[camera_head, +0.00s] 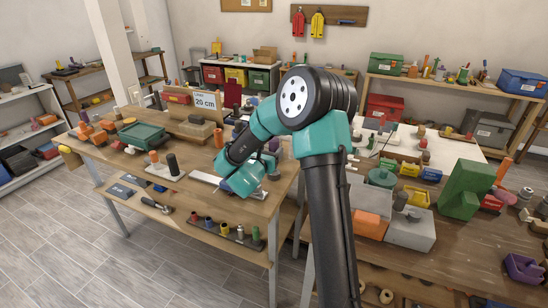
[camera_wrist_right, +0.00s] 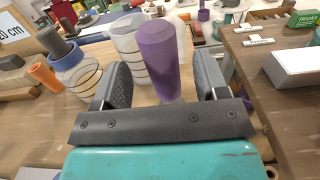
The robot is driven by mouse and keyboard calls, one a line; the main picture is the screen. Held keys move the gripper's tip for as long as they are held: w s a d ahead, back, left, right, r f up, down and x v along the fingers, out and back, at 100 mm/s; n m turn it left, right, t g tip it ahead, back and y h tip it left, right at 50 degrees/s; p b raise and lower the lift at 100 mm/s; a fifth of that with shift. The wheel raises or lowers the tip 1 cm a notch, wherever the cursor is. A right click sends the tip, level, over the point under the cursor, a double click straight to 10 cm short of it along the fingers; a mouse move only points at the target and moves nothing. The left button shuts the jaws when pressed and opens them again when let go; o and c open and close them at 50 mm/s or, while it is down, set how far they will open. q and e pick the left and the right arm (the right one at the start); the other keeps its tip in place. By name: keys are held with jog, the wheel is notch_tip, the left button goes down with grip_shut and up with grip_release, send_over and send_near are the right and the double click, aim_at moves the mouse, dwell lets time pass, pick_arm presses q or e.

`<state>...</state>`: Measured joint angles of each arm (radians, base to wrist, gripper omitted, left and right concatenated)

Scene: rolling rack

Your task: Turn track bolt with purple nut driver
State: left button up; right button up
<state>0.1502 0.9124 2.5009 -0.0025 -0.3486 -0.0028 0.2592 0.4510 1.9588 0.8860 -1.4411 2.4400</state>
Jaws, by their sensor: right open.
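The purple nut driver's handle (camera_wrist_right: 163,60) stands upright in the right wrist view; its lower end is hidden behind my gripper. My right gripper (camera_wrist_right: 165,85) is open, with one finger on each side of the handle and visible space between. In the head view my right arm reaches over the left workbench, and the purple handle cannot be made out there. A pale flat strip (camera_head: 204,178) lies on that bench beside my wrist; I cannot tell if it is the track. No track bolt can be made out. My left gripper is in neither view.
A clear ringed container (camera_wrist_right: 127,45) stands just behind the handle, and a blue-rimmed one (camera_wrist_right: 75,68) stands to its left. An orange cylinder (camera_wrist_right: 44,76) is farther left. The left bench (camera_head: 112,158) also holds a green bin (camera_head: 141,134). A lower shelf holds several coloured-top pieces.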

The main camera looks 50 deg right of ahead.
jog(key=shift+w+d, duration=0.1)
jog(key=shift+d, duration=0.15)
jog(key=shift+x, duration=2.55)
jog(key=shift+c, duration=0.5)
grip_shut()
